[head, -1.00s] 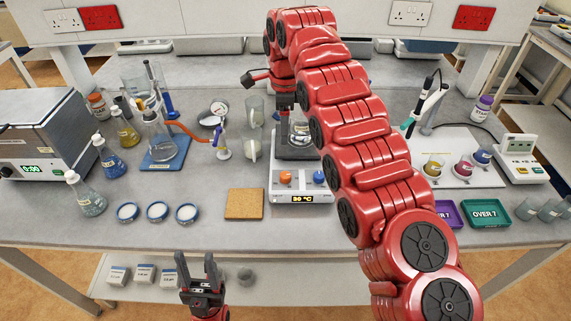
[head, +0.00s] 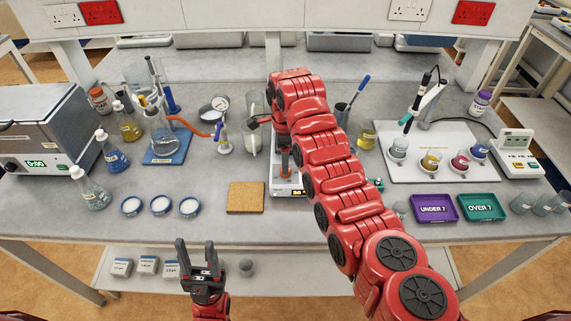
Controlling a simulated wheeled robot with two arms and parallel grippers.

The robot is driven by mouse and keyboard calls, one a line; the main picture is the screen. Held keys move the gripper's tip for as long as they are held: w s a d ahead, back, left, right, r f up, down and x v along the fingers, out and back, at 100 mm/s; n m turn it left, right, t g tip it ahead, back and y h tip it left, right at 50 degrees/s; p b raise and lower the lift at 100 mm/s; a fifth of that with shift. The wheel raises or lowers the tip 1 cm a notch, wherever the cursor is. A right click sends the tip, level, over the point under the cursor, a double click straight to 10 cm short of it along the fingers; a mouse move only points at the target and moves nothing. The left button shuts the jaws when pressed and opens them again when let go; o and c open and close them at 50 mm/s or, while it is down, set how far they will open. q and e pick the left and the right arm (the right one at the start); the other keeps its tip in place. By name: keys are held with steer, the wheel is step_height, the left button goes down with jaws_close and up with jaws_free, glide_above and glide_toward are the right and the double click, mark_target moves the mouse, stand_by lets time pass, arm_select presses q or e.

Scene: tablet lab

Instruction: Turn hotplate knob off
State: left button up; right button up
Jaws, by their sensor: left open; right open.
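The hotplate (head: 283,190) stands at the front middle of the bench, a white unit with a dark display strip on its front. My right arm covers most of it, and the knobs cannot be made out clearly. My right gripper (head: 285,165) points down over the hotplate's front and left part. It is open, but its fingertips are small and partly hidden, so I cannot tell whether they touch a knob. My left gripper (head: 197,254) is open and empty, fingers up, in front of the bench edge and away from the hotplate.
A cork mat (head: 246,197) lies left of the hotplate. Three blue-rimmed dishes (head: 160,206) lie further left. A purple tray (head: 436,209) and a green tray (head: 482,208) lie to the right.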

steer(key=shift+w+f+p, duration=0.15)
steer(key=shift+f+p, duration=0.4)
steer(key=shift+f, duration=1.6)
jaws_close()
